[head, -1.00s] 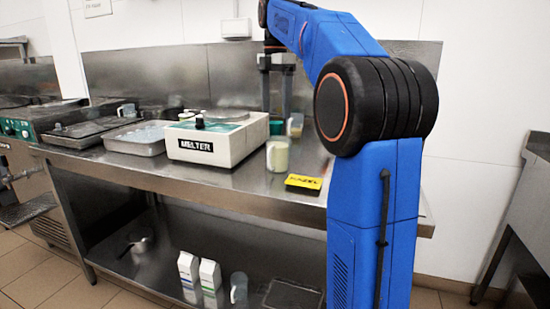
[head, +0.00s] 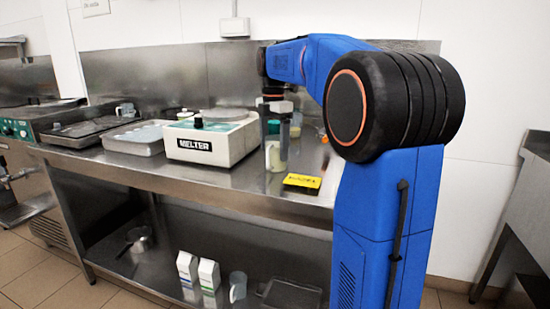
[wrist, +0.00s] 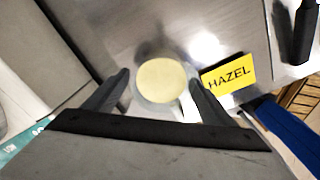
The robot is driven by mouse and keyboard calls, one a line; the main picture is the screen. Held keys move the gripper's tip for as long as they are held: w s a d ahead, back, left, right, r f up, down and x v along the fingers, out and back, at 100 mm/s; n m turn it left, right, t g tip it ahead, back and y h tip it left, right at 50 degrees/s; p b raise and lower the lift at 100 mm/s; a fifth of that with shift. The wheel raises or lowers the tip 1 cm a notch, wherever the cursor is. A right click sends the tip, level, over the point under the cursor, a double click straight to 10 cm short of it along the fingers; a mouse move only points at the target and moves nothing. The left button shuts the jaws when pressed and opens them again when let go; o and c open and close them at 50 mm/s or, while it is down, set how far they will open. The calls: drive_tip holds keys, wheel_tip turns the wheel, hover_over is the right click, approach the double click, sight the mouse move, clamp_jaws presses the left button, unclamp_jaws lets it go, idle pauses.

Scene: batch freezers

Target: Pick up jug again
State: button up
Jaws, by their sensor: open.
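The jug (head: 277,157), with pale yellow contents, stands upright on the steel counter, right of the melter. In the wrist view the jug (wrist: 161,80) is seen from above, with its handle toward the lower right. My gripper (head: 275,140) points down over it, and its fingers overlap the jug's upper part in the head view. In the wrist view my gripper (wrist: 159,84) is open, with one finger on each side of the jug. I cannot tell whether either finger touches it.
The white melter (head: 212,139) stands close on the left. A yellow HAZEL card (head: 302,181) lies beside the jug near the counter's front edge. A steel tray (head: 135,139) is further left. Two cartons (head: 208,274) and another jug (head: 238,286) stand on the lower shelf.

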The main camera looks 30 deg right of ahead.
drive_tip(key=shift+f, duration=1.3)
drive_tip(key=shift+c, duration=0.7)
